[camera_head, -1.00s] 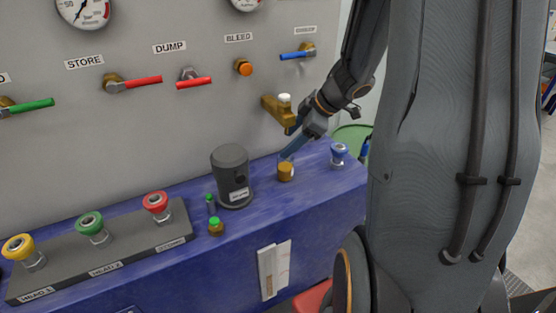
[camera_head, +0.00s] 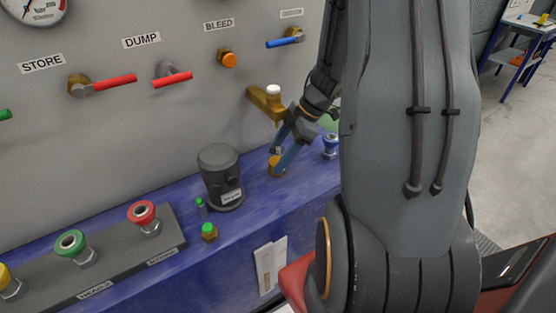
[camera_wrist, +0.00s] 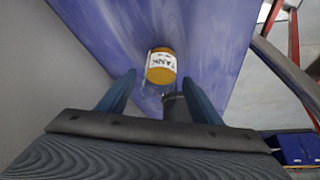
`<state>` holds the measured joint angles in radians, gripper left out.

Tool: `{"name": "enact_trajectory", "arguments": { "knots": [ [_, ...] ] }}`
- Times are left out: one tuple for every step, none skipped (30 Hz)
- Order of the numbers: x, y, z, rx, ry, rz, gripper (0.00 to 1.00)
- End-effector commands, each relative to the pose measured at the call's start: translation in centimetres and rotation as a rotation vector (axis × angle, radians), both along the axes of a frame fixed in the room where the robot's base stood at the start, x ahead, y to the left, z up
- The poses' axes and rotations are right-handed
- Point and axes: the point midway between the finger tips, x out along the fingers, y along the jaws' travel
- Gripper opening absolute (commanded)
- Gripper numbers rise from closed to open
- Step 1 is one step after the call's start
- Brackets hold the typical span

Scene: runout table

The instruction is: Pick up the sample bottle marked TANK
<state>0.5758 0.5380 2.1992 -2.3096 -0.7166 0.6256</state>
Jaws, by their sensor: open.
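The sample bottle marked TANK (camera_wrist: 161,68) shows in the wrist view as an amber bottle with a white label, ahead of and between the two blue fingers. In the head view the amber bottle (camera_head: 275,164) stands on the blue table (camera_head: 255,195), partly hidden by a finger. My gripper (camera_head: 279,159) is open, its fingers angled down at the bottle. In the wrist view my gripper (camera_wrist: 160,88) has nothing held between its fingers. I cannot tell whether a finger touches the bottle.
A dark grey canister (camera_head: 221,178) stands left of the bottle, and a small green-capped bottle (camera_head: 209,233) stands nearer the front. A brass tap (camera_head: 266,101) juts from the panel above. A blue-topped fitting (camera_head: 330,146) is to the right. A block with coloured fittings (camera_head: 112,250) lies at left.

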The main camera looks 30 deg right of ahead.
Motion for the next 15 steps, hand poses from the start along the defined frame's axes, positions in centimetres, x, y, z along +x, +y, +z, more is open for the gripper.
{"name": "enact_trajectory", "arguments": {
  "knots": [
    [0.04,0.30,-0.57,0.001,0.002,0.001,0.59],
    [0.08,0.41,-0.81,0.001,0.002,0.000,0.59],
    [0.12,0.54,-1.07,0.001,0.002,-0.001,0.59],
    [0.15,0.59,-1.21,0.001,0.001,-0.003,0.59],
    [0.18,0.62,-1.30,0.000,0.001,-0.002,0.59],
    [0.20,0.63,-1.36,-0.001,0.000,-0.002,0.59],
    [0.21,0.62,-1.38,-0.001,0.000,-0.002,0.59],
    [0.21,0.60,-1.37,-0.001,0.000,-0.003,0.59],
    [0.20,0.59,-1.36,-0.001,0.000,-0.003,0.59],
    [0.20,0.57,-1.36,-0.001,0.000,-0.003,0.59],
    [0.20,0.56,-1.35,-0.001,0.000,-0.003,0.59],
    [0.19,0.55,-1.36,-0.001,0.000,-0.004,0.58],
    [0.19,0.55,-1.35,-0.001,0.000,-0.004,0.53],
    [0.19,0.53,-1.35,-0.001,0.000,-0.004,0.47],
    [0.19,0.53,-1.35,-0.001,-0.001,-0.004,0.41]
  ]
}}
